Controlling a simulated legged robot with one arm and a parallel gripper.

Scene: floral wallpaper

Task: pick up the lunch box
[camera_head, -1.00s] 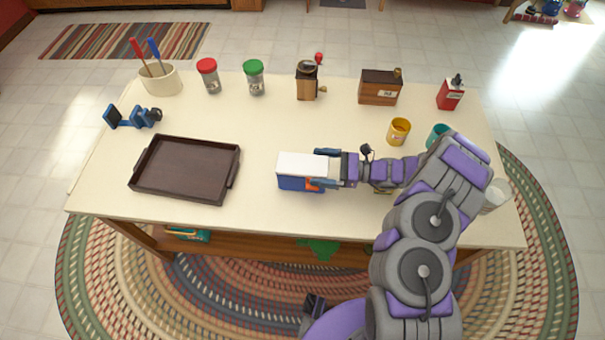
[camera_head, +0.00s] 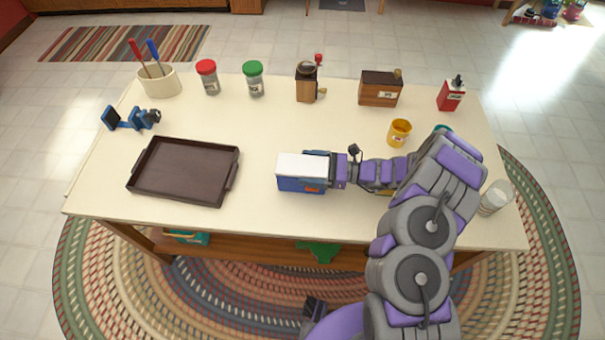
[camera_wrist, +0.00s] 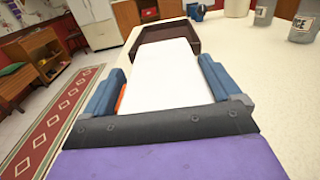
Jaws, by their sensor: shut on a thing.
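The lunch box (camera_head: 301,184) is a blue box with a white top and a small orange mark on its front. It is at the middle of the table, near the front edge. My gripper (camera_head: 318,170) reaches in from the right and is shut on it. In the wrist view the white top of the lunch box (camera_wrist: 165,75) lies between the two blue fingers of my gripper (camera_wrist: 160,90), one along each side. I cannot tell whether its underside touches the table.
A dark brown tray (camera_head: 132,187) lies to the left on the cream table (camera_head: 255,215). Jars, a grinder (camera_head: 307,84), a wooden box (camera_head: 380,90) and a red can (camera_head: 451,95) stand along the back. A yellow mug (camera_head: 399,133) and a pale cup (camera_head: 496,197) are near my arm.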

